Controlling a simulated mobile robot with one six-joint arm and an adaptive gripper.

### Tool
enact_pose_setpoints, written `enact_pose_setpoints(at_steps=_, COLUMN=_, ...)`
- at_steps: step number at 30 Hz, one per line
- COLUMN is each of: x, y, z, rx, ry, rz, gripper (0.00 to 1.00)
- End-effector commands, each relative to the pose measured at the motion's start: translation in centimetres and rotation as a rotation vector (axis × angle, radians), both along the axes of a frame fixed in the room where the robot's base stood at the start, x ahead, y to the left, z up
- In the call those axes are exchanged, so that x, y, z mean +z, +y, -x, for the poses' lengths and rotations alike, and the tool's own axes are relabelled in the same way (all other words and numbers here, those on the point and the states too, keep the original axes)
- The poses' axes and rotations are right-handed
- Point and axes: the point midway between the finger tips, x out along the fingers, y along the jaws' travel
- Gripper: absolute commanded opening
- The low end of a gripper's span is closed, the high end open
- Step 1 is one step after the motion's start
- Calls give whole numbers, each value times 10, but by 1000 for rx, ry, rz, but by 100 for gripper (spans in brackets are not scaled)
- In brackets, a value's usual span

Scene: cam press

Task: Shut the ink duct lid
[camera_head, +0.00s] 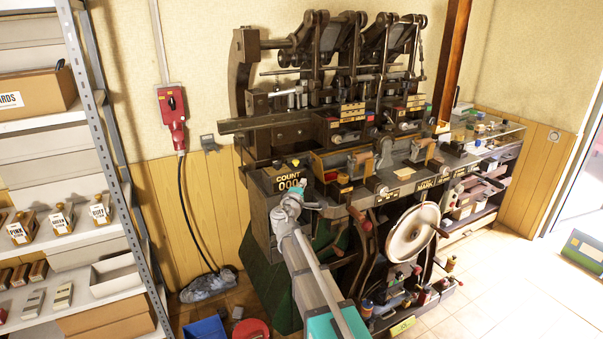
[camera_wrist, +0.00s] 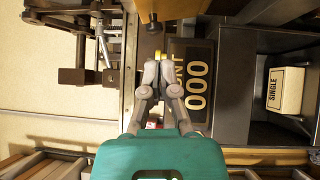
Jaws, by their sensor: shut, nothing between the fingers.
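The dark cam press (camera_head: 285,130) stands against the wall in the head view. Two trough-like units with rollers sit on its middle deck, one (camera_head: 335,163) left of centre and one (camera_head: 425,150) further right. I cannot tell for sure which part is the ink duct lid or how far it stands open.
A white block marked SINGLE (camera_wrist: 286,90) sits in a recess to the right. Levers and linkages rise above the deck. A handwheel (camera_head: 412,235) is at the front. A shelf rack (camera_head: 105,130) stands at the left.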

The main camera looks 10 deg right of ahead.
Motion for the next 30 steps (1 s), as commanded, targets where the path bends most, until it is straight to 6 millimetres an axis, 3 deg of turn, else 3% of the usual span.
enact_pose_setpoints(at_steps=8, x=2, y=16, z=-11, rx=51, ry=-7, rz=78, gripper=0)
enact_pose_setpoints(at_steps=20, x=3, y=15, z=-13, rx=50, ry=-7, rz=77, gripper=0)
enact_pose_setpoints(at_steps=30, x=6, y=5, z=-41, rx=49, ry=-7, rz=77, gripper=0)
